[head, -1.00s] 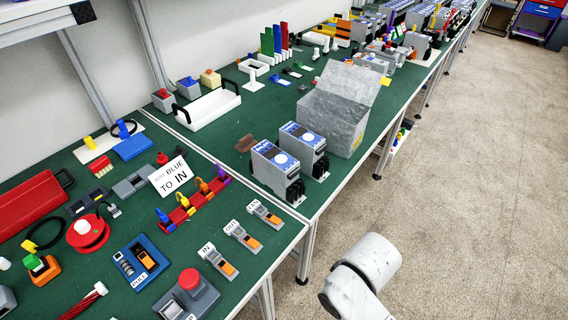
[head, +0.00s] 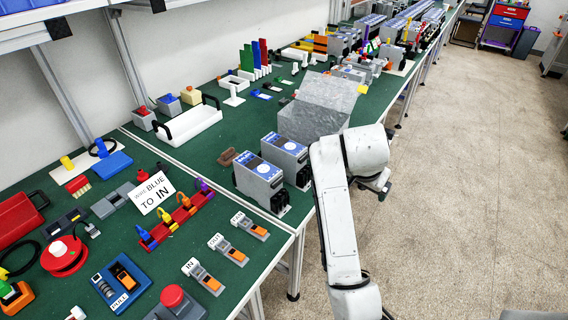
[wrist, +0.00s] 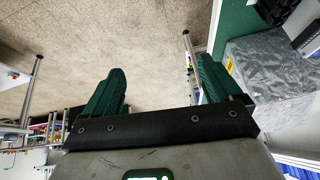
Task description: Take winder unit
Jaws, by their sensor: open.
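No label reading winder unit is legible, so I cannot tell for sure which object it is. Two grey units with blue-and-white fronts, a left one (head: 259,181) and a right one (head: 285,158), stand upright side by side near the table's front edge. A red round piece with a white top (head: 65,256) and a dark cable lies at the left. My gripper (wrist: 158,88) is open and empty in the wrist view, its green fingers wide apart above the floor. In the head view my arm is beyond the table's front edge, right of the units; the fingertips are hidden.
A "WIRE BLUE TO IN" sign (head: 153,193), orange-switch connectors (head: 203,277) and a white tray (head: 190,124) are on the green table. The floor (head: 470,180) at right is clear.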

